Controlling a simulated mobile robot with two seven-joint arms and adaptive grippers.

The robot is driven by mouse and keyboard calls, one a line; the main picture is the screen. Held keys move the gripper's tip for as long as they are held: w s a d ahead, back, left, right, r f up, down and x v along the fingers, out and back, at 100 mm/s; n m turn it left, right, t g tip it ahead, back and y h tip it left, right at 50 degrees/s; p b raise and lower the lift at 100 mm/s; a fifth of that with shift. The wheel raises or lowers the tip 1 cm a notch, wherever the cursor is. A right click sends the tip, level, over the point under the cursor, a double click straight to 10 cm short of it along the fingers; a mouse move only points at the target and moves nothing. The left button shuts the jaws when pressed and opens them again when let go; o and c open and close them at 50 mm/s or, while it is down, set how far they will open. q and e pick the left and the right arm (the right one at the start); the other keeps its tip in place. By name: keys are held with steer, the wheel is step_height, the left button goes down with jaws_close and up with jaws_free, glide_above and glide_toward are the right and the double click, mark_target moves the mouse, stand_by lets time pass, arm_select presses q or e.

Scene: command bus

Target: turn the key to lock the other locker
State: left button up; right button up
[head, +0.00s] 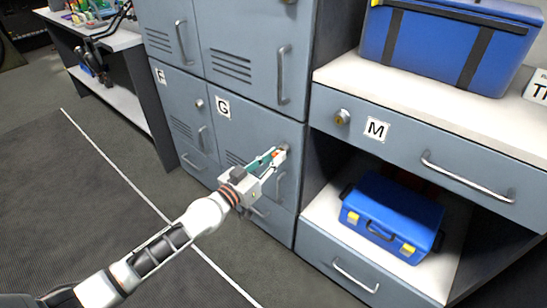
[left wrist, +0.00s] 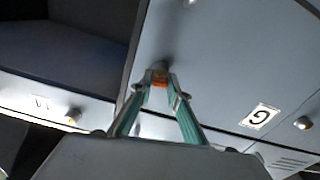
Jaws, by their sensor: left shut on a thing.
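The grey locker door marked G (head: 255,128) is closed, and its round lock (head: 286,149) sits near the door's right edge. My left gripper (head: 277,155) is right at this lock. In the left wrist view the two green fingers (left wrist: 160,85) close on a small orange-red piece, which looks like the key (left wrist: 160,80), in front of the lock (left wrist: 160,66). The fingers hide most of the key, so I cannot tell its turn angle. Locker F (head: 180,95) to the left is closed, with its own round lock (head: 199,103) and no key visible. My right gripper is not in view.
Right of the lockers, a grey unit holds a drawer marked M (head: 390,145) with its own lock (head: 342,117). A blue case (head: 390,220) lies on its shelf and a blue cooler (head: 450,45) on top. A workbench (head: 100,40) stands at the far left.

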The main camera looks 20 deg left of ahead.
arm_select(q)
steer(key=shift+n, duration=1.1)
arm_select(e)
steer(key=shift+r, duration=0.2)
arm_select(q)
steer(key=n, duration=0.3)
steer(key=shift+r, duration=0.15)
steer(key=shift+n, duration=0.3)
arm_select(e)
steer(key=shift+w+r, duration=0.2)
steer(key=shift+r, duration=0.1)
